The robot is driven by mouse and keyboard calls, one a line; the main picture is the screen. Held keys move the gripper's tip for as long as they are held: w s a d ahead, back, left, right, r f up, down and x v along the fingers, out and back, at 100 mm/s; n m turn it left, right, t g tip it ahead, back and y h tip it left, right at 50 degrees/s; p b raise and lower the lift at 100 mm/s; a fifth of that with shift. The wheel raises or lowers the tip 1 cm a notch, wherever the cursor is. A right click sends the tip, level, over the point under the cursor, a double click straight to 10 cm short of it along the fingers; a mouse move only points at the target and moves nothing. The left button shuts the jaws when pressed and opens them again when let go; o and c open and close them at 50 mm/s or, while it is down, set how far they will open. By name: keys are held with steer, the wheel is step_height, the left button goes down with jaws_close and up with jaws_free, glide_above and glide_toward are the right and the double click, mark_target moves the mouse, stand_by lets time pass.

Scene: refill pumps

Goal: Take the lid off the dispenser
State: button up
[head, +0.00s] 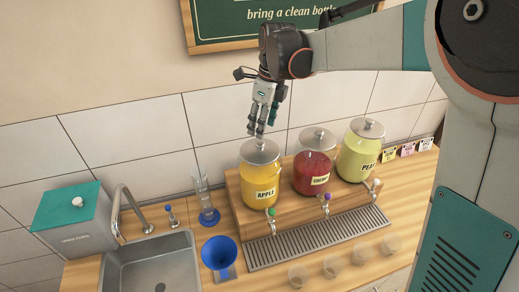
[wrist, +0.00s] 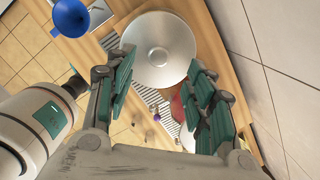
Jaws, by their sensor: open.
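Three glass dispensers with grey metal lids stand on a wooden block: the yellow apple dispenser (head: 259,184), a red one (head: 313,172) in the middle and the pale yellow pear dispenser (head: 358,158). The apple dispenser's lid (head: 258,150) is on its jar, and its round top fills the middle of the wrist view (wrist: 159,52). My gripper (head: 258,132) points down just above this lid. In the wrist view its green-padded fingers (wrist: 163,75) are spread apart with the lid between and beyond their tips. I cannot tell any contact with the lid.
A drip tray (head: 318,238) runs before the taps, with several clear cups (head: 331,263) in front. At the left are a sink (head: 150,268), a blue funnel (head: 219,253), a clear tube on a blue base (head: 206,200) and a teal-topped box (head: 73,215). A tiled wall stands behind.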

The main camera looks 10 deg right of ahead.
mark_target(260, 143)
steer(key=shift+w+a+f+p, duration=0.15)
steer(key=shift+f+p, duration=0.1)
steer(key=shift+f, duration=1.45)
steer(key=shift+a+f+p, duration=0.1)
steer(key=shift+f+p, duration=0.15)
steer(key=shift+f, duration=1.4)
steer(key=shift+c, duration=0.3)
steer(key=c, duration=1.1)
